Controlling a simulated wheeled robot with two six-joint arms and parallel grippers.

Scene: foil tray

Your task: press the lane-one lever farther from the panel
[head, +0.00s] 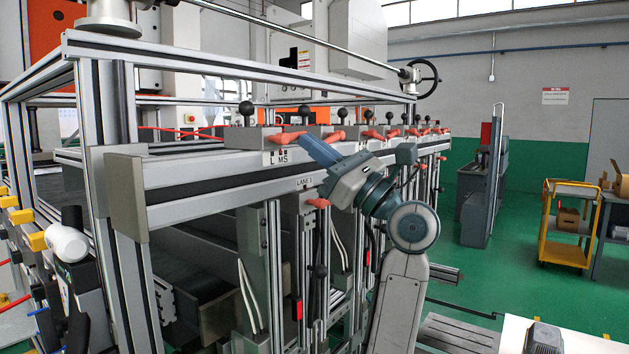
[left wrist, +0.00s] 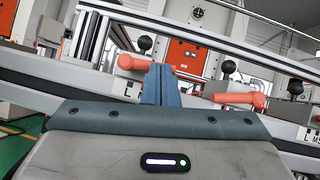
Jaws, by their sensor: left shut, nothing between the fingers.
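Orange levers with black ball knobs line the top rail. In the head view, the nearest orange lever (head: 289,137) sits above a partly legible label, and another orange lever (head: 335,137) lies just behind my gripper. My left gripper (head: 306,140) is shut and empty, its blue fingers reaching up to the rail between these levers. In the left wrist view, the shut fingers (left wrist: 160,72) stand at the right end of one orange lever (left wrist: 134,63); contact cannot be told. A second orange lever (left wrist: 240,98) lies to the right. I cannot read which lever belongs to lane one.
The aluminium frame's top bar (head: 240,70) runs above the levers. A black ball knob (head: 246,108) stands beside the nearest lever, and another knob (left wrist: 228,67) shows in the wrist view. Green floor (head: 500,285) is open at right.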

